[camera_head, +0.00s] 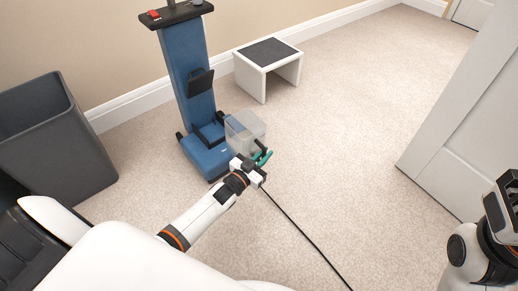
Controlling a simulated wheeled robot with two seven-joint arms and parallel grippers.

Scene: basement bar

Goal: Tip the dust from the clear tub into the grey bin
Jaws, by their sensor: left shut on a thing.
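The clear tub (242,127) is a see-through box at the front right of a blue upright floor machine (191,90). I cannot tell whether it is seated in the machine or apart from it, and the dust in it is not clearly visible. My left gripper (262,158), with teal fingers, is at the tub's near side and shut on its dark handle. The grey bin (70,150) stands upright at the left; its inside is dark. My right arm's end (503,212) shows at the right edge, its fingers not clear.
A low white stool (268,66) with a dark top stands near the wall behind the machine. A thin black cord (305,236) runs across the carpet to the lower right. A white door (465,130) is on the right. The carpet in the middle is clear.

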